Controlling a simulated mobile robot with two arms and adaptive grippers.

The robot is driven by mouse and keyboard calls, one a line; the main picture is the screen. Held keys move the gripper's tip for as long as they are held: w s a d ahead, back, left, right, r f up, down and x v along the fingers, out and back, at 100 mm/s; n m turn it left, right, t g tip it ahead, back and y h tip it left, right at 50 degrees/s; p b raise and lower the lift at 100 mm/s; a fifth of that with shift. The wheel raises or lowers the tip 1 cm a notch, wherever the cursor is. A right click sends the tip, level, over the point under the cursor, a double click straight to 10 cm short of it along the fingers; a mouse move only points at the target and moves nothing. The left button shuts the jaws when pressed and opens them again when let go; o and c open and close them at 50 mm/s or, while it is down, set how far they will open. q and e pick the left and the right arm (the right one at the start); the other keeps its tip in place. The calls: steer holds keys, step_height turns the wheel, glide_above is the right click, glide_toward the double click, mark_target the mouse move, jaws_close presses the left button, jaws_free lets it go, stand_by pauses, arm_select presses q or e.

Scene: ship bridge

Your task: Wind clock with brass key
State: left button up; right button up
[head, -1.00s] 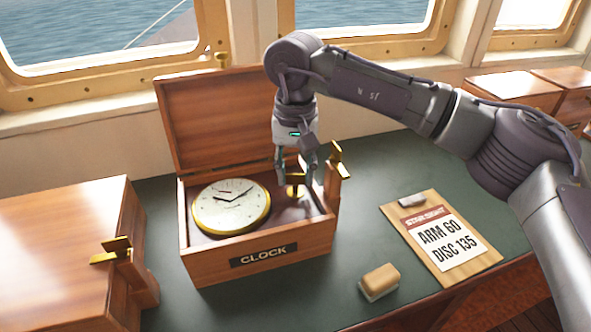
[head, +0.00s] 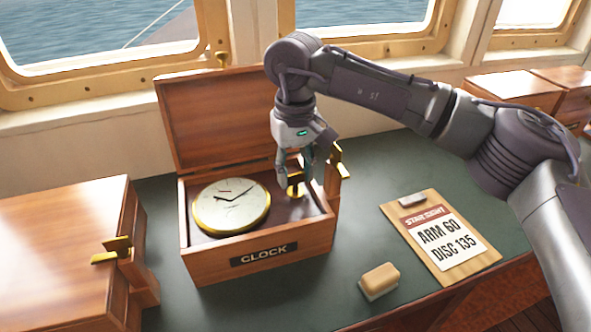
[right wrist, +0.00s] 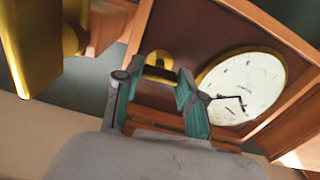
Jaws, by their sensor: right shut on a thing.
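The open wooden box labelled CLOCK (head: 205,270) stands on the green desk top. A round white clock (head: 231,205) with a brass rim lies face up in its left part. The brass key (head: 293,191) is in the right part of the box. My right gripper (head: 297,180) reaches down into the box, its fingers shut around the key. The right wrist view shows the brass key (right wrist: 160,62) between the two fingers, with the clock (right wrist: 240,88) beside them. The fingers partly hide the key, and I cannot tell what its lower end touches. My left gripper is not in view.
A brass bracket (head: 338,160) stands at the box's right side, close to my gripper. The raised lid (head: 215,120) is behind. A closed wooden box (head: 60,245) is at left. A clipboard (head: 440,237) and an eraser-like block (head: 380,281) lie on the desk at right.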

mark_target(296, 174)
steer(key=shift+r, duration=0.1)
steer(key=o, duration=1.1)
steer(key=shift+o, duration=0.2)
step_height(296, 174, up, 12)
